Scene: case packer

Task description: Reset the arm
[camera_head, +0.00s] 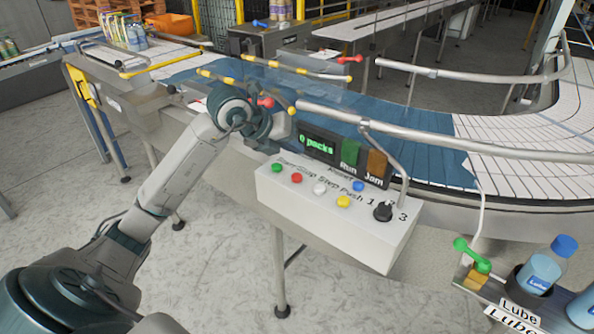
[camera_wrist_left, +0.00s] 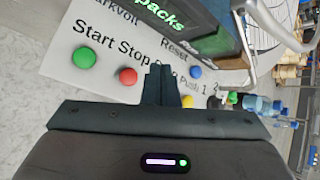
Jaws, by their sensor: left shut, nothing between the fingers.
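My left arm reaches in from the lower left in the head view. Its gripper (camera_head: 278,130) is above and behind the left end of the white control box (camera_head: 330,222), apart from the buttons in that view. In the left wrist view the two dark fingers (camera_wrist_left: 160,84) are shut together with nothing between them. They overlap the panel between the red button (camera_wrist_left: 128,76) and the blue button (camera_wrist_left: 195,72), hiding part of the lettering. The box also carries a green button (camera_head: 277,168), a white button (camera_head: 320,188), a yellow button (camera_head: 344,201) and a black knob (camera_head: 382,211). My right gripper is out of view.
A display (camera_head: 318,145) reading "0 packs" stands behind the buttons, with green Run and orange Jam blocks. Guide rails (camera_head: 400,131) and a blue conveyor section (camera_head: 430,155) lie behind. Lube bottles (camera_head: 545,272) stand at lower right. Floor in front is clear.

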